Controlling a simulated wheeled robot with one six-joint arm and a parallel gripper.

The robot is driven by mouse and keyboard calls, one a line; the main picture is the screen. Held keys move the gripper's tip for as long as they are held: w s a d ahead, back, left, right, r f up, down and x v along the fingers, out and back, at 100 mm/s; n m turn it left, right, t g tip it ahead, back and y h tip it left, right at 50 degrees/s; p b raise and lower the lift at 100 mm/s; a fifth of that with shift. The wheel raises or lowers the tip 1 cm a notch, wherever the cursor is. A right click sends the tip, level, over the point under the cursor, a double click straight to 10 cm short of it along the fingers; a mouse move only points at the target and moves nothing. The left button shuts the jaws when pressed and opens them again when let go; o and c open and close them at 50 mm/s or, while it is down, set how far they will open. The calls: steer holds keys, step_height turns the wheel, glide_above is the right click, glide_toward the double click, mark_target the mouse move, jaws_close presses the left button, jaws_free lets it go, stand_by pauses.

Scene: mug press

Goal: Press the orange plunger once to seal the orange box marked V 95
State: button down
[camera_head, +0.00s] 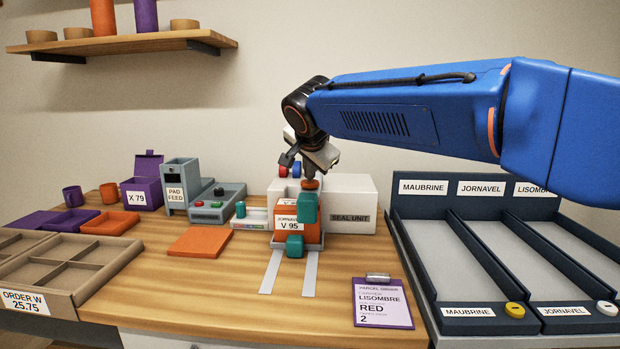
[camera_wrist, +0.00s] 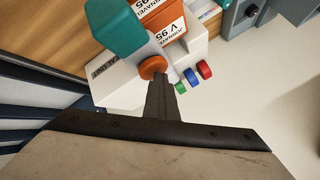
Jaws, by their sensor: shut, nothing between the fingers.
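The orange box (camera_head: 284,236) marked V 95 stands in the white seal unit (camera_head: 360,195), behind teal parts; its label also shows in the wrist view (camera_wrist: 170,28). The orange plunger (camera_head: 310,184) is a round knob at the top of the unit, just right of the box, and shows in the wrist view (camera_wrist: 153,67). My gripper (camera_head: 311,173) is shut and empty, pointing down over the plunger. In the wrist view its fingertips (camera_wrist: 158,78) are at the plunger's edge; I cannot tell whether they touch.
Red and blue buttons (camera_head: 296,171) sit beside the plunger. A pad feed (camera_head: 181,187), an orange pad (camera_head: 200,242) and a purple X 79 box (camera_head: 142,194) are left. A divided tray (camera_head: 60,262) is front left. A parcel card (camera_head: 382,303) and labelled lanes (camera_head: 475,312) are right.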

steer(key=shift+f, duration=0.6)
steer(key=shift+r, duration=0.15)
steer(key=shift+w+a+r, duration=0.1)
steer(key=shift+r, duration=1.35)
steer(key=shift+r, duration=2.6)
